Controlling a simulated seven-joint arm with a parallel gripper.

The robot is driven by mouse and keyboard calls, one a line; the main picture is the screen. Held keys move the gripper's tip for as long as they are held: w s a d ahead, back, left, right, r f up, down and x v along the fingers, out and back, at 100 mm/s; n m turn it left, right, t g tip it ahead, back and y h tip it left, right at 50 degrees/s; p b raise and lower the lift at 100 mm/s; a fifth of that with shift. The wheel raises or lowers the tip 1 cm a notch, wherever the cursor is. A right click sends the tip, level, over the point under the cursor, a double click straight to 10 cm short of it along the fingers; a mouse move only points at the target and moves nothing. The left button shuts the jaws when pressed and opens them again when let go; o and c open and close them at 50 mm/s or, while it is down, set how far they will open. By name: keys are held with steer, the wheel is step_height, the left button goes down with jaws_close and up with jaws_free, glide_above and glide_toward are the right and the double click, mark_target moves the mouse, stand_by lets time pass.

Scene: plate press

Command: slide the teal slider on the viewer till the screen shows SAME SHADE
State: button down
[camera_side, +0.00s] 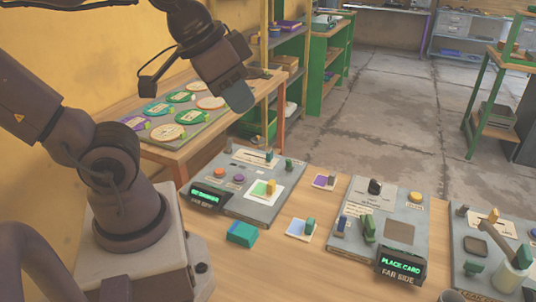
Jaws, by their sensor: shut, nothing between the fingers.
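The viewer is probably the left grey panel (240,212) on the bench. A white card (264,189) with yellow and green patches and a knob lies on the panel. My gripper (240,101) is shut and empty, up in the air behind and left of the panel, apart from the slider.
A middle panel (345,238) has a screen (401,264) reading PLACE CARD. A third panel with a cup (512,272) stands at right. A side table (172,150) holds several coloured discs.

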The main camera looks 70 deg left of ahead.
stand_by(0.3)
steer(key=c, duration=1.3)
jaws_free()
steer(key=shift+a+f, duration=0.15)
steer(key=shift+a, duration=0.1)
steer(key=shift+o, duration=0.9)
steer(key=shift+w+a+f+n+g, duration=0.7)
steer(key=shift+a+f+g, duration=0.1)
steer(key=shift+a+f, duration=0.2)
steer(key=n+g, duration=0.4)
steer(key=n, duration=0.4)
glide_toward(270, 150)
step_height(270, 150, down, 10)
steer(key=shift+w+f, duration=0.15)
steer(key=shift+c, duration=0.4)
jaws_close()
